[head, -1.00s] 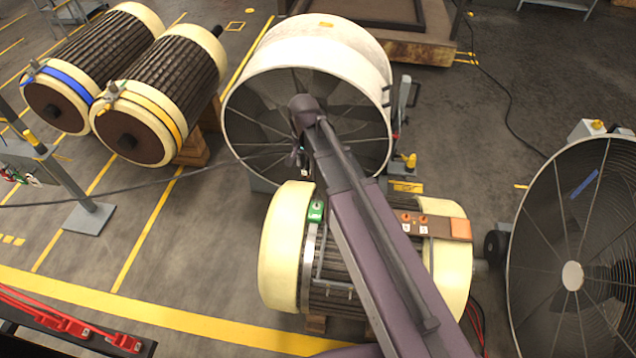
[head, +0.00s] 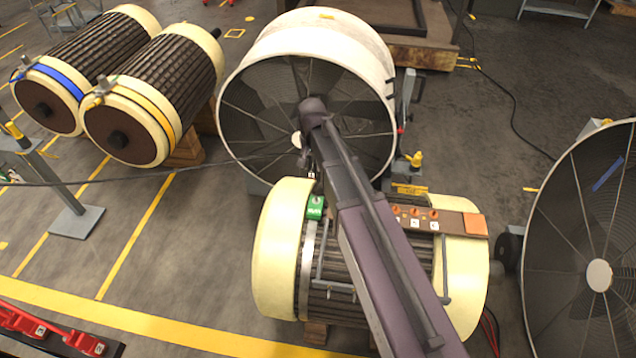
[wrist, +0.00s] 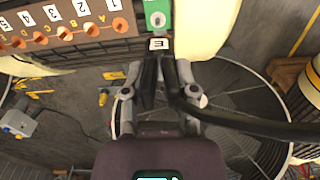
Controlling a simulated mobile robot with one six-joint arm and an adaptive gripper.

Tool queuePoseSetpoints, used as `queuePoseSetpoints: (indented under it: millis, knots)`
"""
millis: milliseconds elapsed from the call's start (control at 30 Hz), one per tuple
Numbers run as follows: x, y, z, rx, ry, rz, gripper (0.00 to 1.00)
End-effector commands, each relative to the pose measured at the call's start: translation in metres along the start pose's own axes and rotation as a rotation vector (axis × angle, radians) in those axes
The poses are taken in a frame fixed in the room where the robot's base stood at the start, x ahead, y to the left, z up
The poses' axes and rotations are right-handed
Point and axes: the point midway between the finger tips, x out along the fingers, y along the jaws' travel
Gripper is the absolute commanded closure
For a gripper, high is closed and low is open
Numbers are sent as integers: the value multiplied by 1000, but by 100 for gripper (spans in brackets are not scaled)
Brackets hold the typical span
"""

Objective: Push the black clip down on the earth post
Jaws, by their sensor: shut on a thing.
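The earth post is on a green block (wrist: 158,18) with a pale round top, at the top centre of the wrist view, beside a white "E" label (wrist: 158,44). The green block also shows on the cream-ended motor in the head view (head: 315,208). My gripper (wrist: 161,72) is shut on the black clip (wrist: 173,80), which has a thick black cable (wrist: 250,124) running off to the right. The clip is just below the "E" label in the wrist view and looks apart from the post; its height over the block is hard to tell. In the head view my arm hides much of the grip.
A brown terminal strip (wrist: 66,32) with several numbered orange studs lies beside the green block. A large white-rimmed fan (head: 390,60) stands behind the motor (head: 280,250), another fan (head: 560,240) at right. Two ribbed rotors (head: 165,65) lie at left.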

Motion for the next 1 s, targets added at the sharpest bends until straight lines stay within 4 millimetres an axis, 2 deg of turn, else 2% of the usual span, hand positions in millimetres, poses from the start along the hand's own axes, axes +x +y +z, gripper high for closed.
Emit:
queuePoseSetpoints:
  millis: [33,100,400,1000]
  knots:
    - [18,0,-6,-5,0,0,100]
    - [30,1,-11,-13,0,-1,100]
    - [64,4,-28,-43,0,-2,100]
    - [69,6,-32,-51,0,-2,100]
